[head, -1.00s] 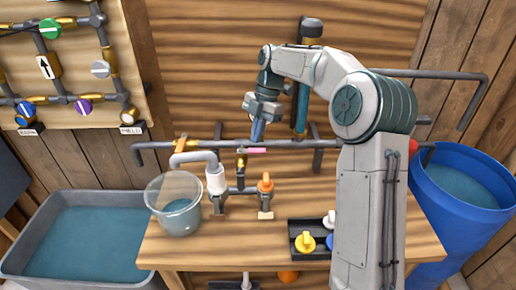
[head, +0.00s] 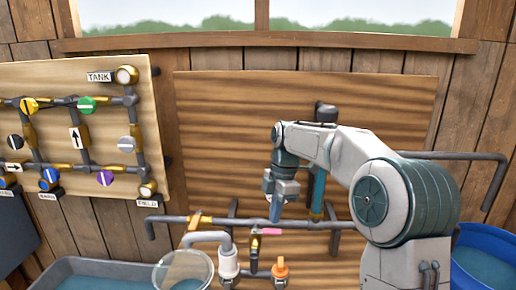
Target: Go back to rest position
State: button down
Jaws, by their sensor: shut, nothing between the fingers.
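My gripper (head: 275,211) shows in the head view, pointing down in front of the wooden back panel. It is shut with nothing in it. It hangs just above the grey horizontal pipe (head: 310,225), near the small valve with a pink handle (head: 265,231). My arm is bent, with its elbow to the right. I cannot tell whether the fingertips touch the pipe.
A clear bucket (head: 184,270) stands below left, beside a white pipe fitting (head: 228,262) and an orange valve knob (head: 280,268). A grey tub (head: 85,265) is at lower left, a blue barrel (head: 487,235) at right. A pipe board (head: 75,72) hangs at left.

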jog(key=s+d+f+m+t, duration=0.1)
jog(key=s+d+m, duration=0.2)
jog(key=s+m, duration=0.4)
jog(key=s+d+f+m+t+h, duration=0.1)
jog(key=s+d+m+t, duration=0.1)
jog(key=s+m, duration=0.6)
jog(key=s+d+f+m+t, duration=0.1)
jog(key=s+d+f+m, duration=0.1)
jog(key=s+d+m, duration=0.2)
jog(key=s+m, duration=0.3)
jog(key=s, duration=0.4)
jog(key=shift+s+d+t+h, duration=0.25)
jog(key=shift+s+t+h, duration=0.05)
jog(key=shift+s+t, duration=0.1)
